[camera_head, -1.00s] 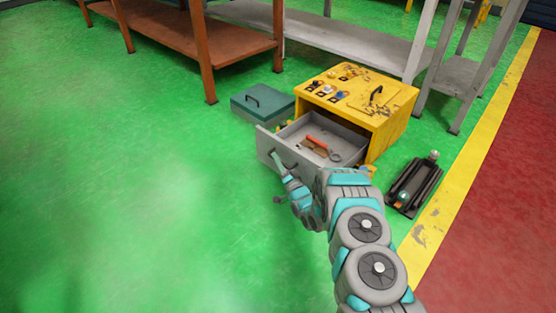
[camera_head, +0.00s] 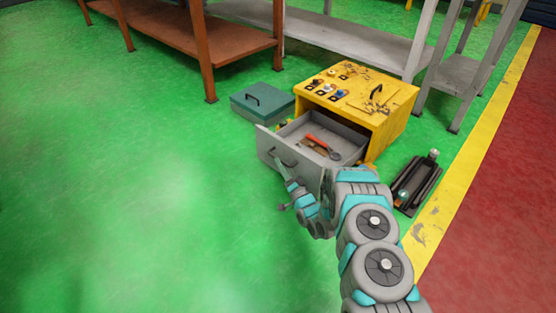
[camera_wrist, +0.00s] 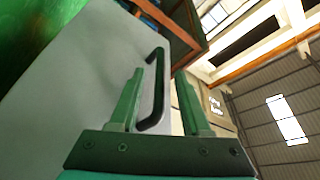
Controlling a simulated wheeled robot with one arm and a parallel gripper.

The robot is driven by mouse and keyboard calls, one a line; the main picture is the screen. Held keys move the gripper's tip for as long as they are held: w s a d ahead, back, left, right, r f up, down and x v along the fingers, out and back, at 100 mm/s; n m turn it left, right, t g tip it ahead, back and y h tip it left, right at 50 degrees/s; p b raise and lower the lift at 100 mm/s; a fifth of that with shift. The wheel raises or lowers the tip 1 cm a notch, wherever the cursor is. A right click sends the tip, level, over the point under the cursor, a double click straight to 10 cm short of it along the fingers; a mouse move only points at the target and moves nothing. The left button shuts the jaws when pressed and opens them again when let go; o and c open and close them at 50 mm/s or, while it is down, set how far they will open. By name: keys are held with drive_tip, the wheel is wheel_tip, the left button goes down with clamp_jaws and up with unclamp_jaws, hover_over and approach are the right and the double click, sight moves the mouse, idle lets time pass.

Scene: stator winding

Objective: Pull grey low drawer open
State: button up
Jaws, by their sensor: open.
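The grey drawer (camera_head: 268,146) stands pulled out of the yellow cabinet (camera_head: 385,122), its inside showing. It holds a red-handled tool and a few small items. Its dark bar handle (camera_head: 283,160) is on the front panel. In the wrist view the black handle (camera_wrist: 157,90) shows against the pale grey front panel (camera_wrist: 85,85). My gripper (camera_head: 287,196) is just in front of the drawer front, low over the floor. In the wrist view its two green fingers (camera_wrist: 160,74) are apart, with the handle appearing between them. I cannot tell whether they touch it.
A teal box (camera_head: 262,103) with a handle sits left of the cabinet. Small parts lie on the cabinet top. A black tray (camera_head: 418,187) lies on the floor to the right. Brown and grey shelves stand behind. The green floor at left is clear.

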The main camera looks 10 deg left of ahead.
drive_tip(key=shift+v, duration=1.9)
